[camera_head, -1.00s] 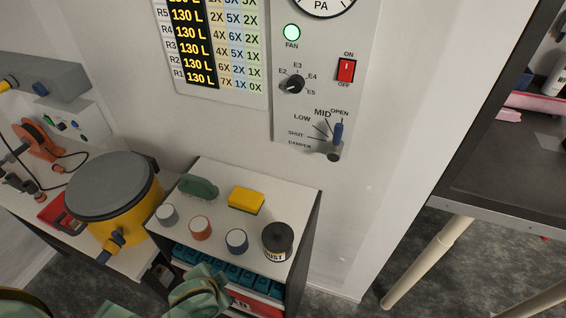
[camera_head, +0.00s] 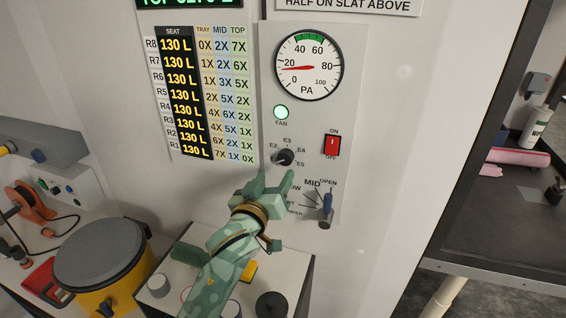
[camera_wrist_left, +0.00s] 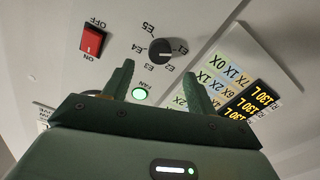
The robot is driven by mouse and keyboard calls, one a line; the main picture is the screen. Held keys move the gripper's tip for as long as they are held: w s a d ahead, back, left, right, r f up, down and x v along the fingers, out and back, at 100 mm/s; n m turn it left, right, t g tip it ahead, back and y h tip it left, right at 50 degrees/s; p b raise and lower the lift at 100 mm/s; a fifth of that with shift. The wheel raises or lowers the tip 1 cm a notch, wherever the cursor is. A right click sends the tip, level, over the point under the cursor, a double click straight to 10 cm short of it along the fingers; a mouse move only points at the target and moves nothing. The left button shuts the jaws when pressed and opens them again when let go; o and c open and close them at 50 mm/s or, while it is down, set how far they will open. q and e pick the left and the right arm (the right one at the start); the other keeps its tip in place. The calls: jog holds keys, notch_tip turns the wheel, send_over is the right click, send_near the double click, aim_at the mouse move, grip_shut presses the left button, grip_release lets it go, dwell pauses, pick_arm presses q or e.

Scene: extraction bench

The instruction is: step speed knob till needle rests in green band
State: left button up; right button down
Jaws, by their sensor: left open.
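The speed knob (camera_head: 285,157) is black and round, on the grey wall panel among the E marks. It also shows in the wrist view (camera_wrist_left: 160,50), where its pointer seems to lie toward E1. The round PA gauge (camera_head: 308,66) is above it, its red needle (camera_head: 296,69) near 20. The green band (camera_head: 309,37) is at the top of the dial, about 40 to 60, so the needle is below it. My left gripper (camera_head: 273,182) is open and empty, just below the knob in the head view. In the wrist view its fingers (camera_wrist_left: 158,70) point toward the knob, apart from it.
The green fan lamp (camera_head: 281,112) is lit. A red ON/OFF switch (camera_head: 332,146) is right of the knob. A yellow drum (camera_head: 95,298) and a cart stand below.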

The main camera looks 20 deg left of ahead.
aim_at(284, 161)
pick_arm(q)
jog(key=w, duration=0.7)
jog(key=shift+w+d, duration=0.1)
jog(key=shift+w, duration=0.15)
jog(key=shift+c, duration=0.3)
jog(key=c, duration=0.9)
